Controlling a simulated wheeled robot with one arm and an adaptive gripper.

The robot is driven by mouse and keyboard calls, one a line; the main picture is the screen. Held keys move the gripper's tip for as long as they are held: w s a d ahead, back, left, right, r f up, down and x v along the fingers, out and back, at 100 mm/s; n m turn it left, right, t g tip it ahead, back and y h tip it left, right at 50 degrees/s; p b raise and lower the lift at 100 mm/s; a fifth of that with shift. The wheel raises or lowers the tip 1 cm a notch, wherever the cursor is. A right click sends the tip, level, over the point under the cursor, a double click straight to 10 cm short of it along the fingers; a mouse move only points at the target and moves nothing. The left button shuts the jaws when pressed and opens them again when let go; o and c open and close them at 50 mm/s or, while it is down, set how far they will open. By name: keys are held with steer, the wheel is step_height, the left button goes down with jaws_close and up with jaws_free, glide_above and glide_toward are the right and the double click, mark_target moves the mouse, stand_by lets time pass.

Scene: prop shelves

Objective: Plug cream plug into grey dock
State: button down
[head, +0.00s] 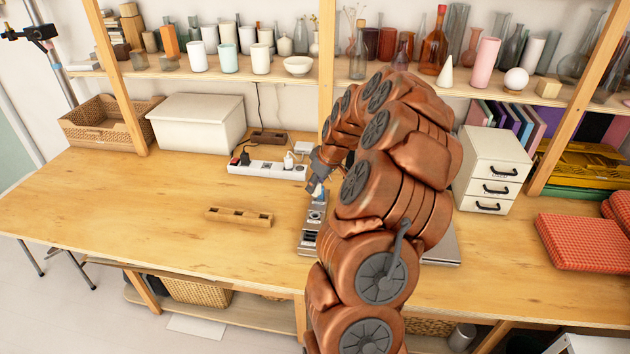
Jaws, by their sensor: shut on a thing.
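My gripper (316,186) is in the middle of the table, above the far end of the grey dock. It is shut on a small pale piece that looks like the cream plug (313,188), mostly hidden by the fingers. The grey dock (311,227) is a narrow strip with dark slots, lying lengthwise towards me just left of my arm. Its far end is partly covered by the gripper. A bit of blue shows by the fingertips. I cannot tell whether the plug touches the dock.
A white power strip (262,168) with plugs lies behind and left of the gripper. A wooden block with hollows (239,217) lies left of the dock. A white box (197,123), a wicker basket (108,120) and a drawer unit (493,165) stand farther back. The table's left part is clear.

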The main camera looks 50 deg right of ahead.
mark_target(318, 196)
steer(key=shift+f+p, duration=1.3)
steer(key=shift+f, duration=1.75)
steer(key=shift+f+b, duration=0.2)
steer(key=shift+b, duration=0.75)
steer(key=shift+b, duration=1.05)
steer(key=shift+f+b, duration=0.6)
steer(key=shift+b, duration=0.4)
stand_by(2.0)
